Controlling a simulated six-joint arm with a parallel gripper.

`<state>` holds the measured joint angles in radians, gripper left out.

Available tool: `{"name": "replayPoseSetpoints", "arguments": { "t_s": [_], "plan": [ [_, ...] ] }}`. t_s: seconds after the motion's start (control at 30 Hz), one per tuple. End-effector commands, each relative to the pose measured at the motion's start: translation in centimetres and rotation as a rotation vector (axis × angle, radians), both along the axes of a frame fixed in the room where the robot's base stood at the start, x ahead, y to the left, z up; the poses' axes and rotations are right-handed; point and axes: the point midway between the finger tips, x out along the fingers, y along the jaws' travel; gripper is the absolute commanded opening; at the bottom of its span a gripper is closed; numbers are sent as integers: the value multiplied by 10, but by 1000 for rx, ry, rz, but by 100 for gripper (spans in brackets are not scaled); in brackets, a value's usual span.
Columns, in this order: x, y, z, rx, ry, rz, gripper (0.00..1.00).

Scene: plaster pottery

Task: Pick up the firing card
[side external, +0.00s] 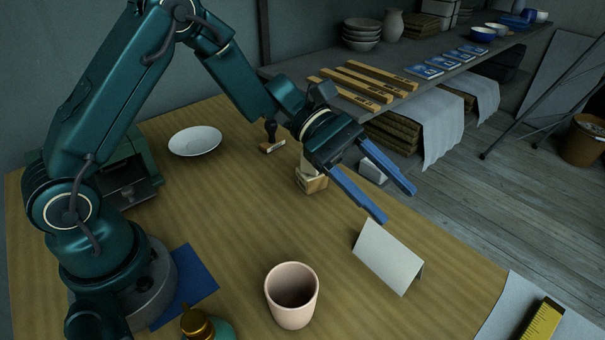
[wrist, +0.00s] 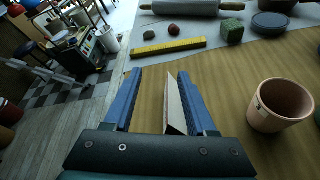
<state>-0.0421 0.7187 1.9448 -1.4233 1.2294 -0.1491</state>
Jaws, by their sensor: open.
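The firing card (side external: 387,257) is a blank white folded card standing like a tent on the wooden table, near its right edge. My gripper (side external: 399,206) is open and empty, with its two blue fingers just above and behind the card in the side view. In the wrist view, the card (wrist: 174,108) appears edge-on between the fingers of my gripper (wrist: 158,73), closer to the right finger. I cannot tell the exact height gap between fingertips and card.
A pink cup (side external: 292,294) stands left of the card; it also shows in the wrist view (wrist: 279,105). A yellow ruler (side external: 541,321) lies on a pale cloth at the lower right. A small wooden block (side external: 312,184) sits beneath my wrist. A white dish (side external: 195,141) lies farther back.

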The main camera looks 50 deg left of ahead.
Motion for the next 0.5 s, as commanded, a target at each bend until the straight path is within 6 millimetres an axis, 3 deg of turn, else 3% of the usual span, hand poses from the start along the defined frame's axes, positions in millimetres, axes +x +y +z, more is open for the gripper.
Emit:
{"name": "replayPoseSetpoints", "arguments": {
  "t_s": [0.23, 0.5],
  "plan": [
    [-2, 0, -32, 0, 26, 0, 57],
    [-2, 0, -51, 1, 23, -1, 57]
  ]
}}
